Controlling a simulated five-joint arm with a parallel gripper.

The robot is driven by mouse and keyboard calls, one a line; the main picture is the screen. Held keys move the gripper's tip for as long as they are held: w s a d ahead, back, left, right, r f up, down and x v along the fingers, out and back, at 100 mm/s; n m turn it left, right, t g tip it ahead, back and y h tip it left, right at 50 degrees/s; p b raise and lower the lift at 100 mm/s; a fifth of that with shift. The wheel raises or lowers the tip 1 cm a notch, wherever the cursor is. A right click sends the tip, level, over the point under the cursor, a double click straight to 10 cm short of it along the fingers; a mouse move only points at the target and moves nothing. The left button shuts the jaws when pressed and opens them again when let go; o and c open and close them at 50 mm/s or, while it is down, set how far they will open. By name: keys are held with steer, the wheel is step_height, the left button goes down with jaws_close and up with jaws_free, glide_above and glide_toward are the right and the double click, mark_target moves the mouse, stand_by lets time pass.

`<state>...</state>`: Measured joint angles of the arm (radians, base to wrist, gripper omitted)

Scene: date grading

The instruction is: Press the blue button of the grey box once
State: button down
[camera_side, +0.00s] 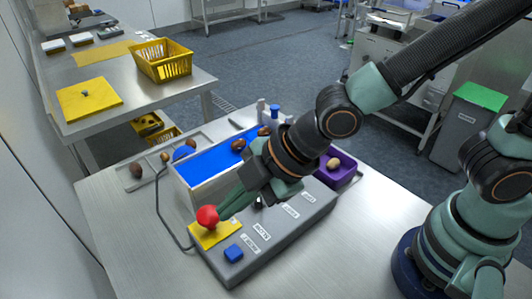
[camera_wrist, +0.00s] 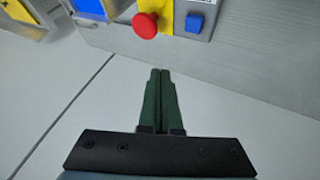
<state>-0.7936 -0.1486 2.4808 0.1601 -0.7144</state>
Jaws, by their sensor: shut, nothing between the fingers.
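The grey box (camera_side: 285,238) lies on the metal table with labels along its top. Its square blue button (camera_side: 233,253) is at the near left end, and it also shows at the top of the wrist view (camera_wrist: 194,23). A red mushroom button (camera_side: 207,216) on a yellow plate sits beside it; it shows left of the blue button in the wrist view (camera_wrist: 145,25). My gripper (camera_side: 224,210) is shut and empty, its green fingertips close to the red button in the side view. In the wrist view the fingertips (camera_wrist: 160,72) appear below both buttons, apart from the blue one.
A blue-topped unit (camera_side: 215,163) stands behind the grey box. A purple bin (camera_side: 341,172) holding a brown date is at the right. More dates lie around the back. A dark cable (camera_side: 160,205) runs at the left. The table's front left is clear.

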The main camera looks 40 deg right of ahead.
mark_target(238, 250)
steer(key=shift+f, duration=4.4)
steer(key=shift+f, duration=0.1)
steer(key=shift+d+f, duration=0.1)
steer(key=shift+f, duration=0.25)
steer(key=shift+f, duration=0.4)
steer(key=shift+r, duration=0.85)
steer(key=shift+r, duration=2.55)
